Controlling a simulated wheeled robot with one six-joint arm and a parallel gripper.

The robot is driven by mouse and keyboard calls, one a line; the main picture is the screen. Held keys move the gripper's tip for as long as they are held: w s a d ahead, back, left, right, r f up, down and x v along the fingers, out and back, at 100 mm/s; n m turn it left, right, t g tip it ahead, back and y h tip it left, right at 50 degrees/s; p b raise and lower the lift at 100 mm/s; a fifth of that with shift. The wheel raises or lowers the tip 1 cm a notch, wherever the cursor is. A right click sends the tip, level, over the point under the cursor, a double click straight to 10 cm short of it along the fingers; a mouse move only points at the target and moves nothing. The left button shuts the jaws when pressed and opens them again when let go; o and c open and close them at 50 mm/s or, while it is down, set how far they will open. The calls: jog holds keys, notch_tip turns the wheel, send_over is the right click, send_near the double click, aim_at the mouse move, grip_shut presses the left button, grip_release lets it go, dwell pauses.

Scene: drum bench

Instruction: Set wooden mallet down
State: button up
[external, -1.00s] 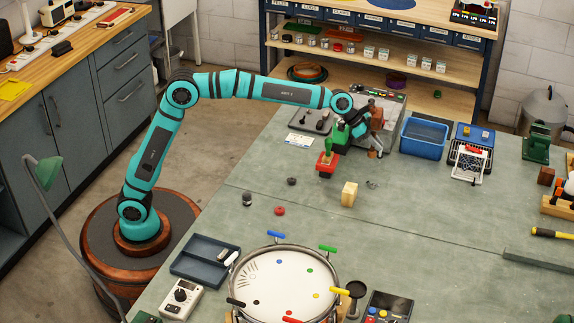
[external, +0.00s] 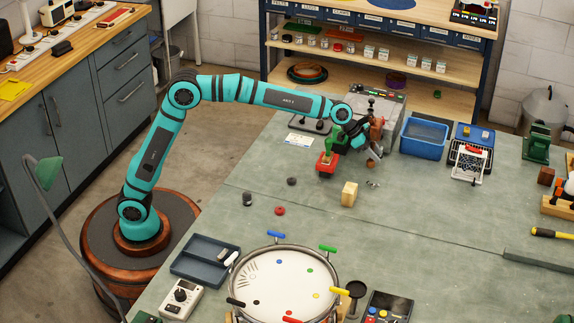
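My gripper (external: 368,147) is at the back middle of the bench, low over the top, behind a red-and-green tool. Its fingers are small, dark and partly overlapped by other things, so I cannot tell whether they are open or shut. A small brown piece (external: 371,163) shows just below the fingers; it may be part of the wooden mallet, but I cannot make out its shape. No mallet is clearly recognisable. A pale wooden block (external: 349,194) stands upright on the bench in front of the gripper, apart from it.
The red-and-green tool (external: 327,164) stands close left of my gripper. A blue bin (external: 423,138) is to its right, with a grey machine (external: 378,101) behind. A drum (external: 285,285) is at the front. The right-centre bench (external: 440,215) is clear.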

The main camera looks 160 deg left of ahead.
jog(key=shift+r, duration=0.25)
jog(key=v, duration=1.1)
jog(key=shift+s+d+r, duration=0.2)
jog(key=shift+s+d, duration=0.05)
jog(key=shift+d, duration=0.05)
